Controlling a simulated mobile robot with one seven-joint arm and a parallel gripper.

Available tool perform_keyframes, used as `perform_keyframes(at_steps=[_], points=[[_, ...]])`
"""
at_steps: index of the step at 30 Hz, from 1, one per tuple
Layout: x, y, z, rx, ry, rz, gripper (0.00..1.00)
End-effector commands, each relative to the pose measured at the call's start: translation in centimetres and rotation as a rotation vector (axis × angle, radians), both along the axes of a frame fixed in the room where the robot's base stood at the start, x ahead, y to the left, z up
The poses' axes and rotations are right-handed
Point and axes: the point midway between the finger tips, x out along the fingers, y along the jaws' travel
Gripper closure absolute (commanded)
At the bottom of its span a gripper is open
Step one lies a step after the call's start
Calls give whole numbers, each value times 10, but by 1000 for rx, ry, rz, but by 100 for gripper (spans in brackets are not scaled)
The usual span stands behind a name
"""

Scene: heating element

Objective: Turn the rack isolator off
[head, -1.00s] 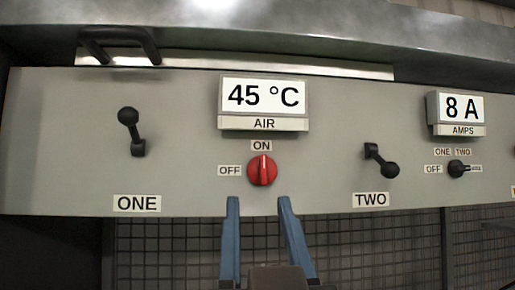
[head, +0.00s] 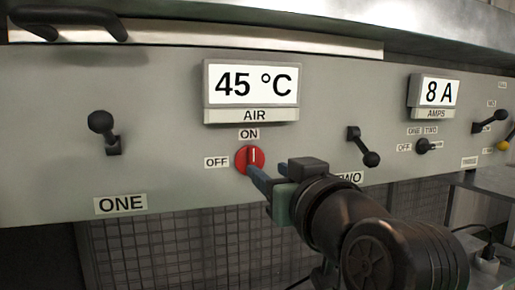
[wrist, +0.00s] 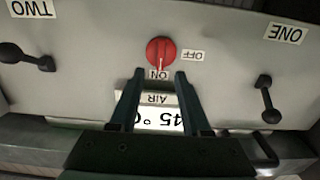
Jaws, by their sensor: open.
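The red rotary knob (head: 249,159) is on the grey panel, with an ON label above it and an OFF label to its left. Its pale pointer mark stands upright toward ON. In the wrist view, which is upside down, the red knob (wrist: 160,50) lies just beyond the fingertips, roughly centred between them. My gripper (head: 260,176) reaches in from the lower right in the head view, its fingertips close to the knob's lower edge. In the wrist view my gripper (wrist: 160,75) is open and empty. I cannot tell whether a fingertip touches the knob.
Black lever ONE (head: 104,130) is left of the knob and lever TWO (head: 362,146) is right. Above are the 45 °C display (head: 252,85) and the 8 A display (head: 436,93). A black selector (head: 428,146) sits further right. Mesh (head: 160,245) lies below the panel.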

Motion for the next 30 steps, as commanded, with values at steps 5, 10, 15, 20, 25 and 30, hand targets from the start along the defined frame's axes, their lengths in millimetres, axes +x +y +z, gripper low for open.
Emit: perform_keyframes(at_steps=[5,10,15,20,25,30], points=[[35,12,5,1,3,2,52],[55,19,3,0,0,1,52],[64,21,1,-1,-1,0,52],[65,21,0,-1,-1,0,52],[64,21,0,0,-2,-1,63],[64,21,1,0,-2,-1,94]])
